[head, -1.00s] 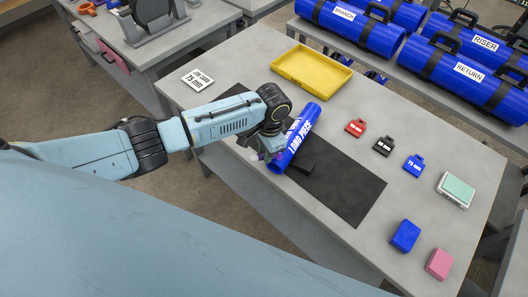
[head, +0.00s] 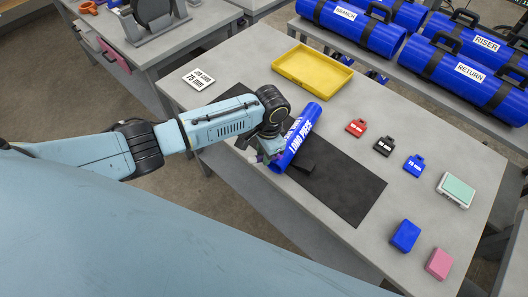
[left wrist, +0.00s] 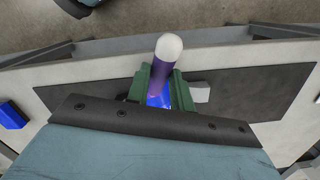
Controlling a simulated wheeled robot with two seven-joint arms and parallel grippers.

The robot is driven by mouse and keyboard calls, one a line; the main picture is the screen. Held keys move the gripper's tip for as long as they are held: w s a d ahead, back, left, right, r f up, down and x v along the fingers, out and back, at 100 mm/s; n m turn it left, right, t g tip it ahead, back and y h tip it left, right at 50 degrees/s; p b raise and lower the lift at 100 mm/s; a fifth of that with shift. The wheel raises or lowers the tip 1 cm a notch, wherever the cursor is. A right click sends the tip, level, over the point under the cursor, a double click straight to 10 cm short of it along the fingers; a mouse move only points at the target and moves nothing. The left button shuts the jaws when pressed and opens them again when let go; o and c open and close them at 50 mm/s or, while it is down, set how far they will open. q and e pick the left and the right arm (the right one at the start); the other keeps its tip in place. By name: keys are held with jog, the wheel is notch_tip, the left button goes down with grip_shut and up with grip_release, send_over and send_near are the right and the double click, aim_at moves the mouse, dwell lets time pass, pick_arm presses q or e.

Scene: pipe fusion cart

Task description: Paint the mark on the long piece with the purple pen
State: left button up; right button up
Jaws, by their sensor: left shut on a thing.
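The long piece (head: 298,136) is a blue pipe with white lettering, lying at a slant on the dark mat in the head view. My left gripper (head: 266,150) is at its near left end. In the left wrist view my left gripper (left wrist: 160,92) is shut on the purple pen (left wrist: 163,75), whose white end (left wrist: 169,46) points towards the camera. A bit of the blue pipe (left wrist: 158,101) shows beyond the fingers. The pen's far tip and the mark are hidden, so I cannot tell whether they touch. My right gripper is out of view.
The dark mat (head: 345,190) lies on the grey table. A yellow tray (head: 312,67) stands behind the pipe. Red (head: 356,127), black (head: 384,145) and blue (head: 414,165) tagged blocks sit to the right. A white 75 mm card (head: 198,79) lies at the left.

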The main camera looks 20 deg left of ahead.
pick_arm(q)
jog(key=shift+r, duration=3.5)
